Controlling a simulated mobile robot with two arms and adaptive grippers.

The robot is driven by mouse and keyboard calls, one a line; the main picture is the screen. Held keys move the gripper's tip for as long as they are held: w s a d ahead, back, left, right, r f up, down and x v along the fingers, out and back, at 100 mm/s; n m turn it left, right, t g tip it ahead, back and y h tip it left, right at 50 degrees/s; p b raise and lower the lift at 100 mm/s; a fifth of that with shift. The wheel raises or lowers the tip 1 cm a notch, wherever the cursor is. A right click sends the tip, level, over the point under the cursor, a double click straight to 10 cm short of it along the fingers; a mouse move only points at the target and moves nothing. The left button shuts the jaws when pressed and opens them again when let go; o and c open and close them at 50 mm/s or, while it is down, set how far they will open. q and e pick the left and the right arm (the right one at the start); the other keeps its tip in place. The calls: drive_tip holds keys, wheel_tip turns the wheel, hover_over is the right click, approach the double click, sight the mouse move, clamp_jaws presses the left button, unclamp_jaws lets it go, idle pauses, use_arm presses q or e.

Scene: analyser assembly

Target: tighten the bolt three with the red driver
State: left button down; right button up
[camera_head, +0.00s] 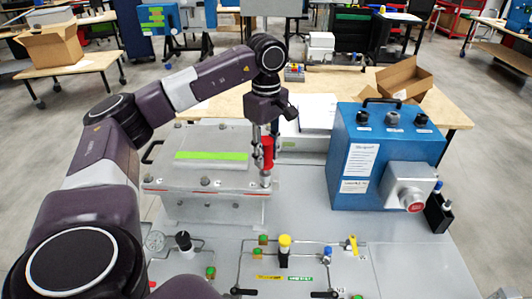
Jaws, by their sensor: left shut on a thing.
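My left gripper (263,138) is shut on the red driver (268,152) and holds it upright, tip down. The driver stands over the front right corner of the grey lidded box (222,184). Its lower end is at or just above the bolt (265,179) there; I cannot tell whether they touch. Other bolts show along the box's front edge, one at the middle (205,182) and one at the left corner (148,178). No number marking which bolt is three is readable. My right gripper is not in view.
A blue analyser box (385,150) with knobs and a red button stands right of the driver. In front is a panel of valves and thin pipes with a yellow knob (285,242). An open cardboard box (402,80) is behind on the wooden table (330,85).

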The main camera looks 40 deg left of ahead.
use_arm(q)
drive_tip(key=shift+f+b, duration=0.6)
drive_tip(key=shift+f, duration=0.3)
drive_tip(key=c, duration=2.1)
unclamp_jaws()
clamp_jaws()
drive_tip(key=m, duration=1.1)
drive_tip(key=shift+a+p, duration=0.1)
drive_tip(key=shift+p, duration=0.25)
drive_tip(key=m, duration=0.6)
drive_tip(key=shift+s+m, duration=0.1)
drive_tip(key=shift+m, duration=0.2)
drive_tip(key=shift+o, duration=2.4)
unclamp_jaws()
